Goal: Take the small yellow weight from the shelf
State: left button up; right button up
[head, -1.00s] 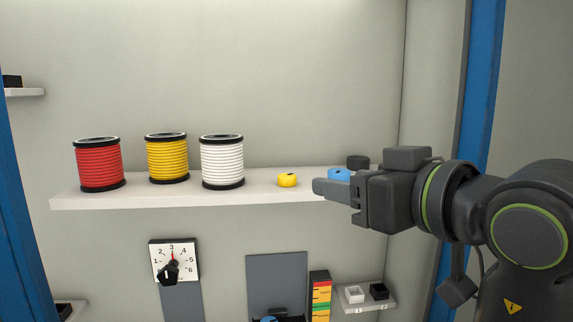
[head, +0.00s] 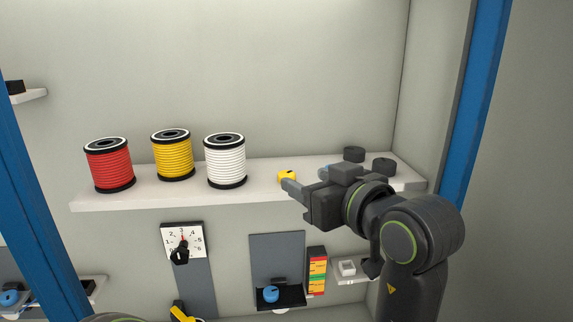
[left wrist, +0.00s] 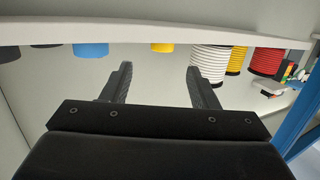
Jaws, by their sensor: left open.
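The small yellow weight (head: 287,177) sits on the shelf (head: 250,187), right of the white spool. My left gripper (head: 305,181) is open and empty just right of and in front of it in the head view. In the left wrist view, which is upside down, the yellow weight (left wrist: 162,47) shows between the lines of the two open fingers (left wrist: 163,80), beyond their tips. The fingers do not touch it there. A blue weight (left wrist: 90,49) is beside it, mostly hidden by the gripper in the head view. My right gripper is not in view.
Red (head: 109,165), yellow (head: 173,156) and white (head: 225,161) spools stand on the shelf to the left. Two black weights (head: 354,154) are at its right end. Below are a dial (head: 183,242) and a grey panel (head: 277,250). A blue post (head: 475,110) stands at right.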

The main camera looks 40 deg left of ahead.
aim_at(289, 176)
pick_arm(q)
jog(key=p+x, duration=0.3)
jog(key=x, duration=0.2)
jog(key=shift+a+f, duration=0.2)
jog(key=shift+a, duration=0.1)
jog(key=shift+a+f, duration=0.1)
jog(key=shift+a, duration=0.15)
jog(key=shift+d, duration=0.1)
jog(key=c, duration=1.1)
